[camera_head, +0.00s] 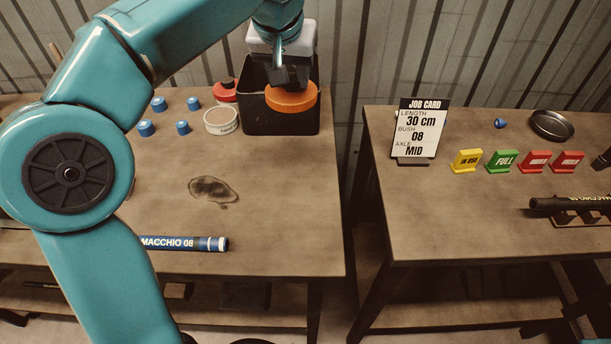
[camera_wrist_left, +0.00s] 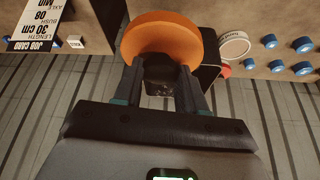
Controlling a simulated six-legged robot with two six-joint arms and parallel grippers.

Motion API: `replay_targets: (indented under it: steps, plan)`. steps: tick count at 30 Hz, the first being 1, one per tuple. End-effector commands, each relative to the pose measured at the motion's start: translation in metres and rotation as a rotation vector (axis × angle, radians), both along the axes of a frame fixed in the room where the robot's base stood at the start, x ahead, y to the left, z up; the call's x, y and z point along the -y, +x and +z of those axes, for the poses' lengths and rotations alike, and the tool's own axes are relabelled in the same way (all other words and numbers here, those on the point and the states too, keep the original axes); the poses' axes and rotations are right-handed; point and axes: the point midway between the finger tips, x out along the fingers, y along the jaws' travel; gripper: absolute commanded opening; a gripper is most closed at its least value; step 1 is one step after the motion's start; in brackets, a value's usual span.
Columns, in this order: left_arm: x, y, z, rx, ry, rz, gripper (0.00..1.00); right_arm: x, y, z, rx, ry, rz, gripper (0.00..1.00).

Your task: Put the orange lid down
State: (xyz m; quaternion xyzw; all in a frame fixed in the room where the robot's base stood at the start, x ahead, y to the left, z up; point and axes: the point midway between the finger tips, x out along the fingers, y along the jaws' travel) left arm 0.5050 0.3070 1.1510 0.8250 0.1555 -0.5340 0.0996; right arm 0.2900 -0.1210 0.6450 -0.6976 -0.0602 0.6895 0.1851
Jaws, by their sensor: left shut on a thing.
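The orange lid (camera_head: 291,98) is a round disc at the front of the black bin on the left table. My left gripper (camera_head: 287,80) is shut on it from above and behind, near the bin's rim. In the left wrist view the lid (camera_wrist_left: 166,35) sits between the two fingers of the gripper (camera_wrist_left: 160,75). The black bin (camera_head: 281,124) is partly hidden behind the lid and gripper; I cannot tell whether the lid touches it. My right gripper is not clearly seen.
A cream round tin (camera_head: 221,120) and a red-topped container (camera_head: 225,91) stand left of the bin. Several blue caps (camera_head: 182,127) are further left. The table's middle right is clear. A job card (camera_head: 420,130) stands on the right table.

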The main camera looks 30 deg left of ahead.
Motion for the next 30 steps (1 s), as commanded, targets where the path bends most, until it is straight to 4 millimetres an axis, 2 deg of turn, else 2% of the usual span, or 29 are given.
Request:
replay_targets:
  steps: [5, 7, 11, 18, 21, 30]
  plan:
    - [0.001, -0.007, 0.003, 0.003, 0.000, -0.012, 0.11, 0.000, 0.000, -0.010, 0.000, 0.000, 0.000, 0.62]
    - [0.001, -0.009, -0.003, 0.000, 0.000, -0.015, 0.11, 0.000, 0.000, -0.014, 0.000, 0.000, 0.000, 0.62]
    - [-0.001, -0.010, -0.037, -0.006, 0.001, -0.016, 0.11, 0.000, 0.000, -0.026, 0.000, 0.000, 0.001, 0.62]
    - [-0.001, -0.011, -0.107, -0.005, 0.000, -0.017, 0.11, 0.000, 0.000, -0.043, 0.000, 0.000, 0.000, 0.62]
    - [0.000, -0.011, -0.130, -0.004, 0.001, -0.017, 0.11, 0.000, 0.000, -0.047, 0.000, 0.000, 0.000, 0.62]
    - [0.002, -0.010, -0.167, -0.003, 0.000, -0.017, 0.11, 0.000, 0.000, -0.054, 0.000, 0.000, 0.000, 0.62]
